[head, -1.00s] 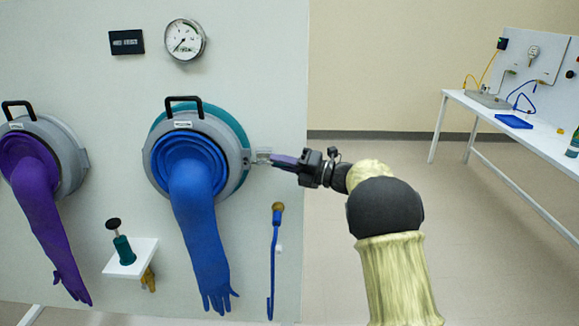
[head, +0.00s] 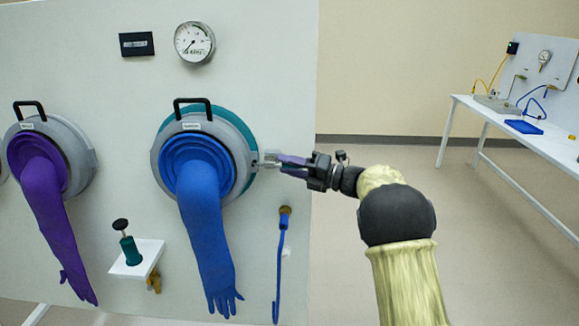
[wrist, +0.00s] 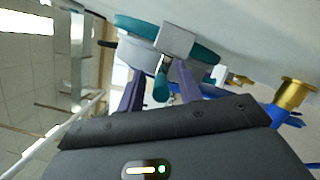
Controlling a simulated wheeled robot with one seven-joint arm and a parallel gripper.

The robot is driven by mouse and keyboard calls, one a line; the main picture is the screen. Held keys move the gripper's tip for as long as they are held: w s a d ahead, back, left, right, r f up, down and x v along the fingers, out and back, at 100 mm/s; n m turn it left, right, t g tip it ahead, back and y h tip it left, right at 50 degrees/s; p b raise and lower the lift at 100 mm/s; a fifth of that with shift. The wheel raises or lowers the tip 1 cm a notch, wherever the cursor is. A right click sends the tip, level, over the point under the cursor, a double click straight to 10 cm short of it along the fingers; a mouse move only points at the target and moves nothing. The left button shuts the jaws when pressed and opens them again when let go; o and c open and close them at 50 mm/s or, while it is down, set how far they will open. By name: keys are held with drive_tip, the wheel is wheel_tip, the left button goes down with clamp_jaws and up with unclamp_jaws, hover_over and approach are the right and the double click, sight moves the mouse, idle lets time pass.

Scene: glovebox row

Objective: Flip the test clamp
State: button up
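The test clamp (head: 269,158) is a small metal piece at the right edge of the grey ring around the blue glove port (head: 247,160). In the wrist view its pale block (wrist: 177,40) and teal handle (wrist: 161,84) show. My gripper (head: 284,162) is beside the clamp, reaching in from the right. In the wrist view its two dark purple fingers (wrist: 158,88) stand apart on either side of the teal handle, with gaps visible. The fingertips' exact contact is hard to see.
The blue glove (head: 205,230) hangs left of my gripper. A blue hose (head: 279,262) hangs below from a brass fitting (wrist: 293,92). A small white shelf (head: 133,258) with a teal plunger is lower left. A white bench (head: 500,112) stands far right, with open floor before it.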

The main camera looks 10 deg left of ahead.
drive_tip(key=s+d+b, duration=0.1)
drive_tip(key=d+b, duration=0.1)
drive_tip(key=d, duration=0.6)
drive_tip(key=s+d+f+b, duration=0.1)
drive_tip(key=d+b, duration=0.1)
drive_tip(key=d, duration=0.7)
drive_tip(key=shift+s+f, duration=0.25)
drive_tip(key=shift+s, duration=0.15)
drive_tip(key=shift+r, duration=0.1)
drive_tip(key=w+d+r+m+t+h+p, duration=0.3)
drive_tip(key=w+d+m+t+h, duration=0.3)
drive_tip(key=m+t, duration=0.75)
drive_tip(key=s+d+f+m+g+h+p, duration=0.2)
drive_tip(key=s+d+f+m+h, duration=0.35)
drive_tip(key=m+h, duration=0.6)
drive_tip(key=s+f+m+g+p, duration=0.1)
drive_tip(key=s+f+m+g, duration=0.2)
drive_tip(key=s, duration=0.6)
drive_tip(key=s+f+m+g+h+p, duration=0.1)
drive_tip(key=s+f+m+g, duration=0.3)
drive_tip(key=s, duration=0.6)
drive_tip(key=s+f+m+g+p, duration=0.1)
drive_tip(key=s+f+m+g, duration=0.3)
drive_tip(key=s+m, duration=0.3)
drive_tip(key=s+g, duration=0.1)
drive_tip(key=s, duration=0.2)
drive_tip(key=shift+d+m+p, duration=0.25)
drive_tip(key=shift+m+p, duration=0.05)
drive_tip(key=shift+p, duration=0.1)
